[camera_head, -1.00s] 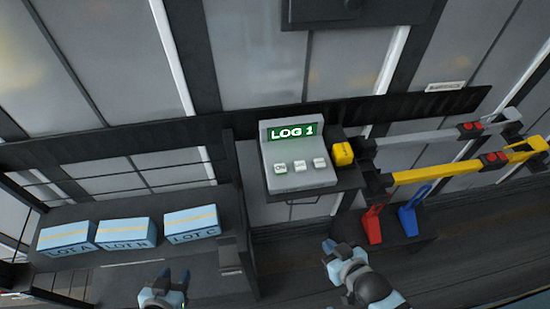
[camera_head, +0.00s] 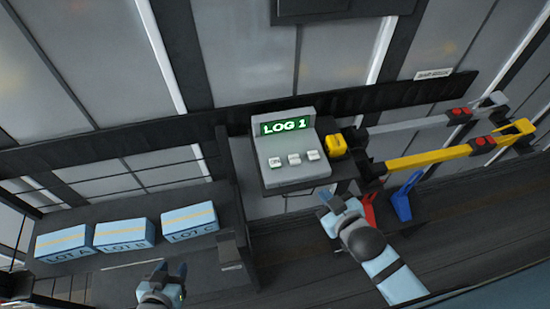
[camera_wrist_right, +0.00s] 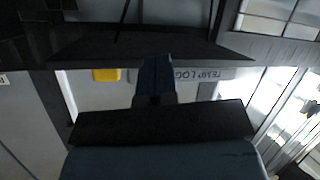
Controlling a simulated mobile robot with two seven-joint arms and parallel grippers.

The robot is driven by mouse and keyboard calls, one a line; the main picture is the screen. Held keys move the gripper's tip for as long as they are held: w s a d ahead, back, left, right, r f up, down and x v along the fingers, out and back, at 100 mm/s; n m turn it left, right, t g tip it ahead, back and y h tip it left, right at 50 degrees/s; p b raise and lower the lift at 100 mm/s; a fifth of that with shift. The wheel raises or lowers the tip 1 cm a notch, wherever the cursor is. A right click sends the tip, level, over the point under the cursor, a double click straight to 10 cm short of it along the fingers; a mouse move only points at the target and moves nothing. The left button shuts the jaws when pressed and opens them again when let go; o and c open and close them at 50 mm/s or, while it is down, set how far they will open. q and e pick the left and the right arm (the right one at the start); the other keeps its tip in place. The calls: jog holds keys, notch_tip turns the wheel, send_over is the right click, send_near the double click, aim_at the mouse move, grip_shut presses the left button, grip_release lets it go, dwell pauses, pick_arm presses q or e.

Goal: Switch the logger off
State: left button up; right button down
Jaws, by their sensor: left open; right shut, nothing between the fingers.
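The logger (camera_head: 290,150) is a grey box on a small dark shelf in the head view. Its green-lit screen (camera_head: 286,126) reads "LOG 1". In the right wrist view, the logger's casing (camera_wrist_right: 210,74) shows upside-down lettering like "TEMP LOG" behind the gripper. My left gripper (camera_head: 172,270) is open and empty, low in front of the left shelf.
A yellow block (camera_head: 335,145) sits just right of the logger. Grey and yellow bars (camera_head: 425,158) extend to the right. Red (camera_head: 369,210) and blue (camera_head: 402,203) levers stand below them, the red one near my right arm. Blue lot boxes (camera_head: 124,234) line the left shelf.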

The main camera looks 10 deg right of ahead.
jog(key=shift+n+t, duration=0.6)
jog(key=shift+t, duration=0.2)
jog(key=w+r, duration=0.1)
jog(key=r, duration=0.1)
jog(key=w+r, duration=0.1)
jog(key=r, duration=0.1)
jog(key=w+r, duration=0.1)
jog(key=r, duration=0.2)
jog(key=shift+w+d, duration=0.3)
jog(key=w+r+n+t, duration=0.1)
jog(key=r, duration=0.1)
jog(key=w+a+r+n+t+y, duration=0.1)
jog(key=r, duration=0.1)
jog(key=w+a+r+n, duration=0.1)
jog(key=r, duration=0.1)
jog(key=shift+a+r+t+y+p, duration=0.1)
jog(key=shift+a+t+y+p, duration=0.05)
jog(key=shift+t+y+p, duration=0.2)
jog(key=a+r+n+g+y+p, duration=0.1)
jog(key=a+r+n+g+y, duration=0.5)
jog(key=n, duration=0.8)
jog(key=a+r+n+g+y, duration=0.3)
jog(key=a+n+g+y, duration=0.35)
jog(key=n, duration=0.65)
jog(key=w+d+f+n+g+h, duration=0.1)
jog(key=w+d+f+n+h, duration=0.2)
jog(key=h, duration=0.5)
jog(key=shift+w+d+f+n, duration=0.4)
jog(key=shift+w+d+f, duration=0.2)
jog(key=shift+f, duration=0.1)
